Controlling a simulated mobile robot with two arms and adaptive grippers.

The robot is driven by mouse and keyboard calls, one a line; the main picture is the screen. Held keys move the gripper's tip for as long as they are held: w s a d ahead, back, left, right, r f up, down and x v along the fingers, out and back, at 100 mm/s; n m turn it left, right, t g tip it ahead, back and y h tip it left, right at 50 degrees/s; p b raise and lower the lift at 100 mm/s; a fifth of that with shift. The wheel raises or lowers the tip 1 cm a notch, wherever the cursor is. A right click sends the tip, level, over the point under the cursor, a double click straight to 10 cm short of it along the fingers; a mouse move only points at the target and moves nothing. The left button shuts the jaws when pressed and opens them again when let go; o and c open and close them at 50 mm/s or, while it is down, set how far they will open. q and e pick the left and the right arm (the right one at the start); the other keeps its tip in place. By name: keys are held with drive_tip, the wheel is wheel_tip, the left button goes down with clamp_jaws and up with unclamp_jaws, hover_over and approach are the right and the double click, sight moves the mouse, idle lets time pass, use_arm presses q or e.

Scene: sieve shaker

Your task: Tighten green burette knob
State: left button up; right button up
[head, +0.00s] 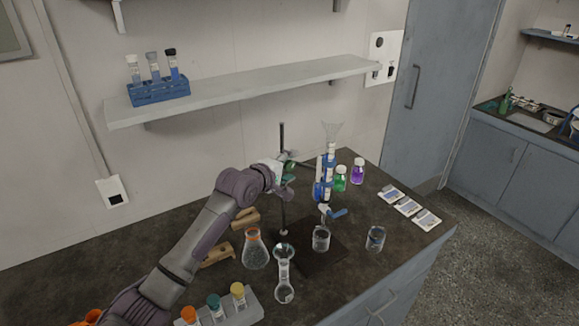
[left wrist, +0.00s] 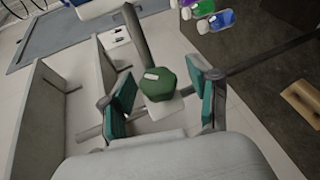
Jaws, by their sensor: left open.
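The green burette knob (left wrist: 162,84) shows in the left wrist view as a faceted green piece with a pale mark, beside the grey stand rod. My left gripper (left wrist: 161,72) is open, with its teal-padded fingers on either side of the knob and gaps visible. In the head view, my left gripper (head: 287,170) is at the upper part of the stand rod (head: 282,138); I cannot make out the knob there. The burette (head: 331,150), with blue parts, stands just right of the gripper. My right gripper is not in view.
Below are an Erlenmeyer flask (head: 256,254), a volumetric flask (head: 284,277) and a beaker (head: 321,239). A green bottle (head: 340,180) and a purple bottle (head: 357,171) stand behind the burette. A wall shelf (head: 250,88) holds a blue tube rack (head: 158,91).

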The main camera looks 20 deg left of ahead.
use_arm(q)
drive_tip(key=shift+s, duration=0.1)
drive_tip(key=v, duration=1.1)
drive_tip(key=shift+s+r, duration=0.15)
drive_tip(key=shift+s, duration=0.2)
